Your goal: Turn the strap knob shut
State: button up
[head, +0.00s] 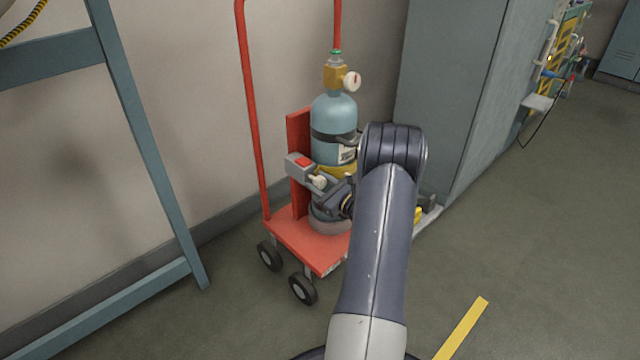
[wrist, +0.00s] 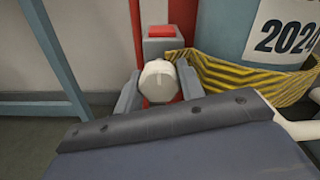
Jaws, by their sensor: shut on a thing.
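The strap knob (head: 318,182) is a small cream-white knob low on the left side of the pale blue gas cylinder (head: 333,117). In the wrist view the knob (wrist: 160,83) sits between the two grey fingers of my gripper (wrist: 159,91), which is shut on it. My gripper (head: 317,184) reaches the knob from the right in the head view. A grey box with a red top (head: 301,166) is just behind the knob. The yellow-and-black strap (wrist: 235,80) goes around the cylinder. My arm hides part of the cylinder's lower right.
The cylinder stands on a red trolley (head: 283,232) with wheels and tall handle bars, close to the wall. A blue-grey frame (head: 148,150) stands at the left. A grey cabinet (head: 447,90) is behind at the right. The floor at the right is mostly clear.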

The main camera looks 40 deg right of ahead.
jog(key=o, duration=1)
jog(key=s, duration=1)
jog(key=shift+s+d, duration=0.4)
jog(key=w, duration=1.1)
jog(key=shift+a, duration=0.4)
jog(key=shift+s, duration=0.1)
